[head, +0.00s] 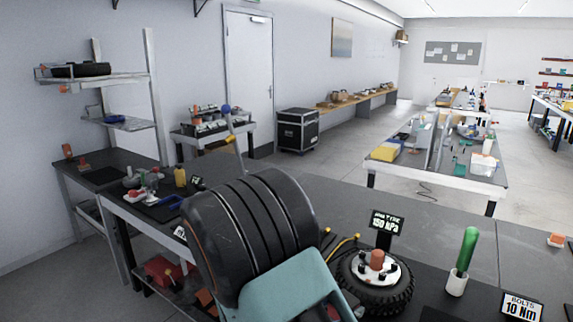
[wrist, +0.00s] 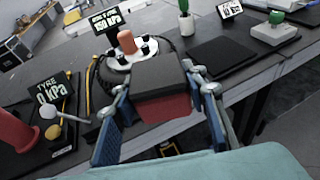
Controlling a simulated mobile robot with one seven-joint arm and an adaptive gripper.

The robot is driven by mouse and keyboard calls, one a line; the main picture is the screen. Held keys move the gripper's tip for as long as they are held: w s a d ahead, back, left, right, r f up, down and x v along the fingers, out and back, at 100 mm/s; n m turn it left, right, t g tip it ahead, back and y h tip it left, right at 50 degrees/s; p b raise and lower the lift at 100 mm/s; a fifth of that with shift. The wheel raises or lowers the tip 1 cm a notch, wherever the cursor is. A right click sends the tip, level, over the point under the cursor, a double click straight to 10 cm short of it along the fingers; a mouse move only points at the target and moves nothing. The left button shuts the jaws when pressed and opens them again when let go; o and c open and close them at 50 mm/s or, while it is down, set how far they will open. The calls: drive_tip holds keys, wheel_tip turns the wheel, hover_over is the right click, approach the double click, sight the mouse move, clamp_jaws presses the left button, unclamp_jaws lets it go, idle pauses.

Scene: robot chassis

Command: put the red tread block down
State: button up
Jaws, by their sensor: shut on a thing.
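In the wrist view, my gripper (wrist: 160,95) has its blue-padded fingers on either side of the red tread block (wrist: 163,110) and is shut on it. The block has a dark top and a red front face. It covers part of a black knobbly tyre (wrist: 100,85) with a white hub, which also shows in the head view (head: 392,296). The block appears in front of this tyre, near the bench's front edge. I cannot tell whether it touches anything beneath. In the head view, my arm hides most of the gripper area.
A 150 kPa sign (head: 387,222) stands behind the tyre. A green-handled tool in a white cup (head: 456,284) and a 10 Nm sign (head: 521,306) are to the right. In the wrist view, a dark mat (wrist: 222,53) lies clear right of the block.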

sight(345, 300)
drive_tip(key=shift+r+p, duration=2.45)
drive_tip(key=shift+p, duration=0.1)
